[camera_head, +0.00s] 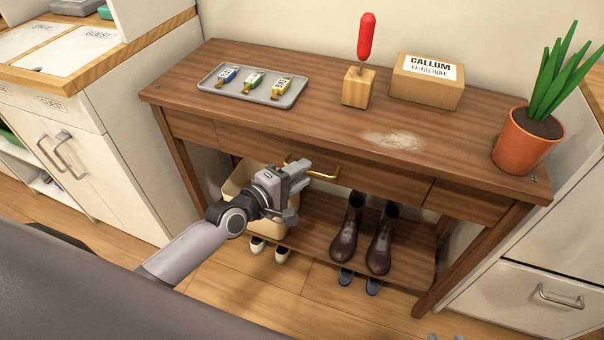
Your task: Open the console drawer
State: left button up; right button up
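The wooden console (325,109) stands against the wall. Its wide middle drawer (385,182) looks shut, its front flush with the frame. A brass bar handle (322,175) sits on the drawer front. My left gripper (301,190) is in front of the drawer, close to the left part of the handle and overlapping it in the view. Its fingers look spread, with nothing seen between them. I cannot tell whether it touches the handle. Small grey parts at the bottom edge may be my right gripper (446,337); its state is not clear.
On the console top are a tray (254,101) with tagged keys, a red-handled tool in a wooden block (358,88), a cardboard box (427,81) and a potted plant (524,141). Below are a bin (238,182) and brown boots (380,245). White cabinets flank it.

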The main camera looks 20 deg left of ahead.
pick_arm(q)
jog(key=shift+w+d+f, duration=0.1)
jog(key=shift+w+d, duration=0.15)
jog(key=shift+w, duration=0.2)
grip_shut()
dwell(1.2)
